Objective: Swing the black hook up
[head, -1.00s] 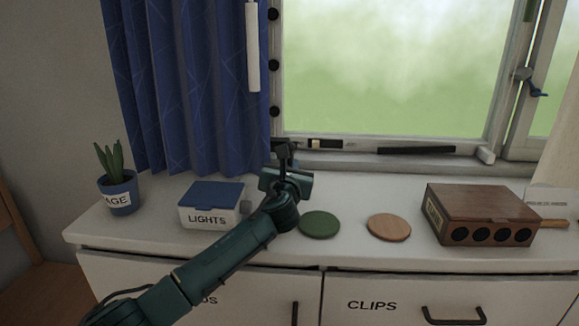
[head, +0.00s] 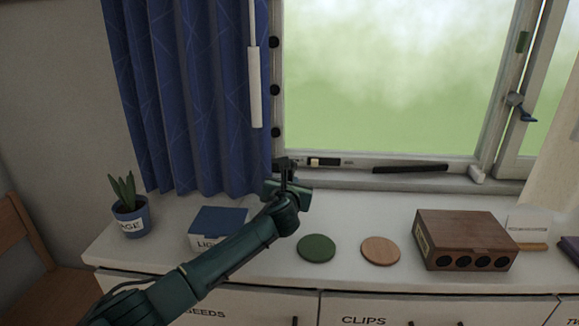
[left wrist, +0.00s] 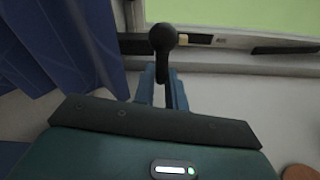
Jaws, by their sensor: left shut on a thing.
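The black hook (left wrist: 163,42) shows in the left wrist view as a dark stem with a round end, in front of the window's lower rail. My left gripper (left wrist: 162,86) is shut on its stem, one finger on each side, with the round end standing above the fingers. In the head view the left gripper (head: 287,174) is at the window's lower left corner, above the back of the counter. The hook's dark top (head: 285,162) shows there just above the gripper, its lower part hidden. My right gripper is not in view.
A blue curtain (head: 195,100) hangs close left of the gripper. A blue-lidded box (head: 220,220), partly behind my arm, and a potted plant (head: 130,218) stand left. Green (head: 316,248) and tan (head: 380,250) discs and a wooden box (head: 465,240) lie right. A black bar (head: 410,169) is on the rail.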

